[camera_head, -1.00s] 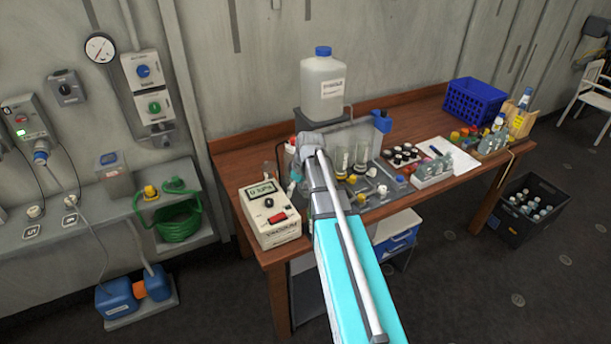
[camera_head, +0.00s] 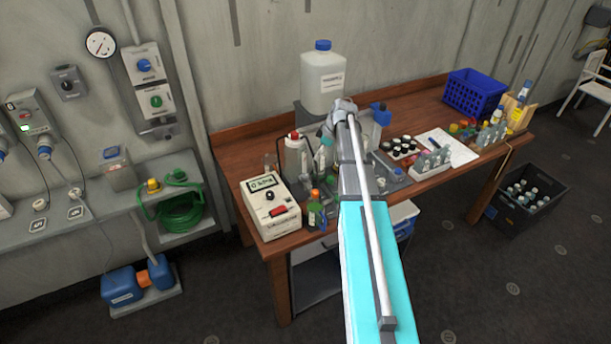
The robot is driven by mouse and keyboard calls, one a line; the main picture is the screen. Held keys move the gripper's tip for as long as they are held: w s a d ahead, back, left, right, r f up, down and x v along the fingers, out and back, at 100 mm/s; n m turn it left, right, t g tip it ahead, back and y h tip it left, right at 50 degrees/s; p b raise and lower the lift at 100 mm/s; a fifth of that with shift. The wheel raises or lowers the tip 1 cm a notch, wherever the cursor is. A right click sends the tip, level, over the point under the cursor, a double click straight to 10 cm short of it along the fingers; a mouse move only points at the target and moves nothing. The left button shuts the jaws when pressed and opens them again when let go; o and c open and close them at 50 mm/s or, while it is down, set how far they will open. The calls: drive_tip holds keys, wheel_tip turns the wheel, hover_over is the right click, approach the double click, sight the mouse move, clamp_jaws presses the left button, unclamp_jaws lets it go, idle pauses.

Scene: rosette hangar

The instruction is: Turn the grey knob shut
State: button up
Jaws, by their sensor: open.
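A small grey knob (camera_head: 380,183) shows on a low grey fitting on the wooden bench, just right of my arm. My arm reaches forward over the bench and hides part of that fitting. The arm's far end is a grey wrist joint (camera_head: 342,108) in front of the white jug. My gripper is hidden beyond the wrist and forearm, so its fingers and any contact with the knob cannot be seen. The knob's exact angle is too small to tell.
A cream meter box (camera_head: 270,207) stands at the bench's left end, with small bottles (camera_head: 316,210) beside it. A white jug (camera_head: 323,82) stands behind. Vial racks (camera_head: 432,165) and a blue basket (camera_head: 474,95) are to the right. A black crate (camera_head: 527,208) is on the floor.

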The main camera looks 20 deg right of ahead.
sight(305, 175)
drive_tip(key=shift+b+x, duration=6.25)
drive_tip(key=shift+x, duration=0.55)
drive_tip(key=shift+s, duration=0.1)
clamp_jaws()
